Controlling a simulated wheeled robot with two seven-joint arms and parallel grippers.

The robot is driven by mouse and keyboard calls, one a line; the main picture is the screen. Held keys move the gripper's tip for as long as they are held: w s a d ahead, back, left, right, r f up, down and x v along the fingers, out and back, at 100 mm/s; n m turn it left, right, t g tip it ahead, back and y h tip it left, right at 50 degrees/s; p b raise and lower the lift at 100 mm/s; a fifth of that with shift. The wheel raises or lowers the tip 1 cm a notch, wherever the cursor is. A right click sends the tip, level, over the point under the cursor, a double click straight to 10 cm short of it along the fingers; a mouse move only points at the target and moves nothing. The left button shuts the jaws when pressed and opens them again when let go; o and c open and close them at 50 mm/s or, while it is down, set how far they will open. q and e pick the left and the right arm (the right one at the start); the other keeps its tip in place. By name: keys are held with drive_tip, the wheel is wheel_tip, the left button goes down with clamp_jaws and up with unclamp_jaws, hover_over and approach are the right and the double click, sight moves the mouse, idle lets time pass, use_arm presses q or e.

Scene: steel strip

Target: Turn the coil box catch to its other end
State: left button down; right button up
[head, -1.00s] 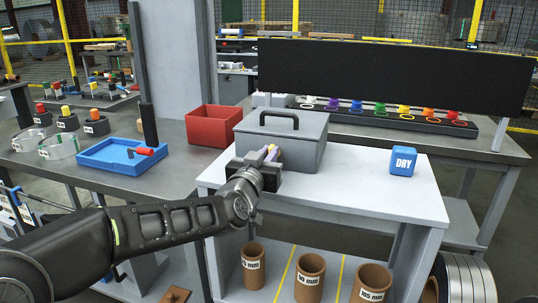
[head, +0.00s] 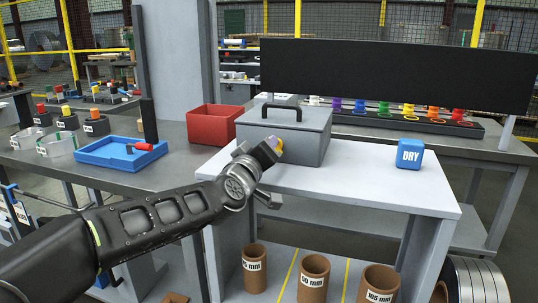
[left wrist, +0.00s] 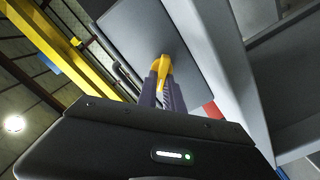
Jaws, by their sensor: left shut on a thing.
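The grey coil box (head: 303,150), with a black handle on its lid, stands on the light grey bench at the centre. Its yellow catch (head: 279,144) is on the front face, mostly hidden by my left gripper (head: 275,148). In the left wrist view the yellow catch (left wrist: 159,65) lies against the grey box face (left wrist: 145,35). The fingers of my left gripper (left wrist: 160,84) are closed around the catch there. The catch's exact angle on the box is hard to tell. My right gripper is not in view.
A red bin (head: 213,125) stands left of the box, and a blue tray (head: 108,153) with a red-handled tool is further left. A blue DRY block (head: 410,153) sits at the bench's right. The bench between box and block is clear. Cardboard tubes stand below.

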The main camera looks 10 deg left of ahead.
use_arm(q)
drive_tip(key=shift+a+f+n+b, duration=0.1)
drive_tip(key=shift+f+n+b, duration=0.15)
drive_tip(key=shift+n+b, duration=0.5)
drive_tip(key=n+b, duration=0.1)
drive_tip(key=n, duration=0.2)
drive_tip(key=shift+f, duration=0.1)
drive_tip(key=n+b, duration=0.2)
drive_tip(key=n, duration=0.3)
drive_tip(key=shift+a+f, duration=0.1)
drive_tip(key=shift+f, duration=0.05)
drive_tip(key=c, duration=1.5)
unclamp_jaws()
drive_tip(key=s, duration=0.7)
drive_tip(key=shift+s+a, duration=0.25)
drive_tip(key=shift+s, duration=0.15)
